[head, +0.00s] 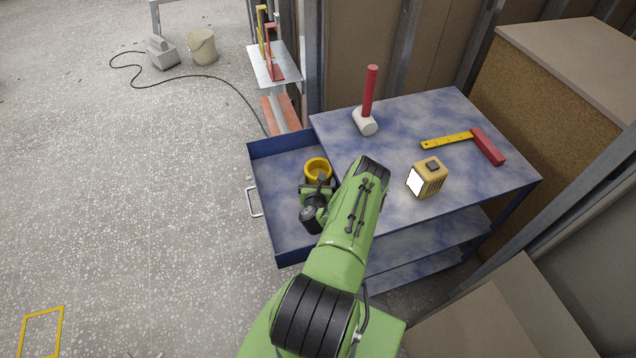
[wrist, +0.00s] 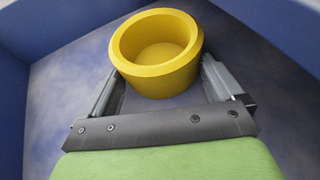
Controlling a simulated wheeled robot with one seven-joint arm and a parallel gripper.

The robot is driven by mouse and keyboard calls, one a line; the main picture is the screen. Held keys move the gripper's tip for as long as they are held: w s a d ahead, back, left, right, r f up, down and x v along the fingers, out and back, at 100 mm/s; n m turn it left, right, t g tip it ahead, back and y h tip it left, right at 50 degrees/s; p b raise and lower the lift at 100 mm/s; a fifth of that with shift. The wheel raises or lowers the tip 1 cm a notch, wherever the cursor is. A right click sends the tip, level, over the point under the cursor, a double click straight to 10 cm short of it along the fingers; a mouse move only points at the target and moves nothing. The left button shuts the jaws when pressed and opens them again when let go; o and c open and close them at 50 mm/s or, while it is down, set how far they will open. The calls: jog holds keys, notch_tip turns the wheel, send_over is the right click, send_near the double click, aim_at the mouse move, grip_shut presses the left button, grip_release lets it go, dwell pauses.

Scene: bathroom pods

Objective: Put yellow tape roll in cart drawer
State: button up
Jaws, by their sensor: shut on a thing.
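The yellow tape roll (head: 318,169) is at the end of my arm, over the open cart drawer (head: 262,202). In the wrist view the roll (wrist: 157,76) sits between the two fingers of my gripper (wrist: 160,85), which is shut on it. Blue drawer walls (wrist: 75,25) rise around it on both sides. The roll is within the drawer's outline, near its floor; I cannot tell whether it touches the floor. My gripper (head: 322,183) also shows in the head view, partly hidden by the wrist.
The blue cart top (head: 400,130) carries a red-handled mallet (head: 368,103), a yellow tape measure (head: 428,178) and a red and yellow square (head: 470,142). A shelf (head: 275,67) stands behind the drawer. The drawer's front floor is clear. Open floor lies left.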

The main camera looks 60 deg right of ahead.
jog(key=shift+f, duration=0.2)
jog(key=o, duration=0.7)
jog(key=shift+o, duration=0.2)
jog(key=shift+r, duration=0.25)
jog(key=shift+a+r, duration=0.15)
jog(key=shift+a, duration=0.2)
jog(key=p+v, duration=0.3)
jog(key=v, duration=0.2)
jog(key=p+v, duration=0.3)
jog(key=v, duration=0.2)
jog(key=shift+s+a+r, duration=0.1)
jog(key=shift+a+r, duration=0.1)
jog(key=shift+r, duration=0.15)
jog(key=shift+s+a, duration=0.2)
jog(key=shift+a, duration=0.1)
